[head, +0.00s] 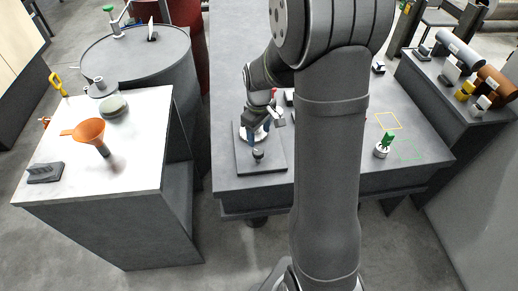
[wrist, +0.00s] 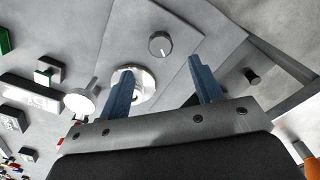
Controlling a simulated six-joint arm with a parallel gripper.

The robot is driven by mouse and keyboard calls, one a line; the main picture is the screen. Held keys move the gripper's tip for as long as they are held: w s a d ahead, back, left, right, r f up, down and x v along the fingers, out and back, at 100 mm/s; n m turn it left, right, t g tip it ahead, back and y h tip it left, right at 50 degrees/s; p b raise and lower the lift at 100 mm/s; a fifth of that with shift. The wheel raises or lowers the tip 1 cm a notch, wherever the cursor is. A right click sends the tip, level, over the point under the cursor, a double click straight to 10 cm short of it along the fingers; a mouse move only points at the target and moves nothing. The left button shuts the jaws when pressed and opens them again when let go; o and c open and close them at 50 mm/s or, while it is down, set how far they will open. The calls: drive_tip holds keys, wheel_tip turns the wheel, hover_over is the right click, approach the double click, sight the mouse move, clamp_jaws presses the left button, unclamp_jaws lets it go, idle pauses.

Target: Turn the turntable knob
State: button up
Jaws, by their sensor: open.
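A dark square board (head: 268,164) lies on the grey bench, and it shows in the wrist view as a flat plate (wrist: 130,40). A round grey knob with a pale line (wrist: 161,43) stands on it in the wrist view, beyond my fingertips. A small dark knob (head: 258,155) stands near the board's front edge in the head view. A whitish disc (wrist: 147,84) lies partly behind my left finger, and I cannot tell if it is the turntable. My gripper (head: 262,136) is over the board. Its blue fingers are apart (wrist: 160,75), with nothing clearly held between them.
A pale round-topped piece (wrist: 80,101) stands close left of my fingers. A green-topped piece (head: 384,146) is right on the bench, near yellow and green outlines. The bench front right is mostly clear.

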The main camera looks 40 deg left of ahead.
sight(259, 152)
wheel_tip(259, 152, down, 8)
drive_tip(key=shift+f, duration=0.25)
drive_tip(key=c, duration=1)
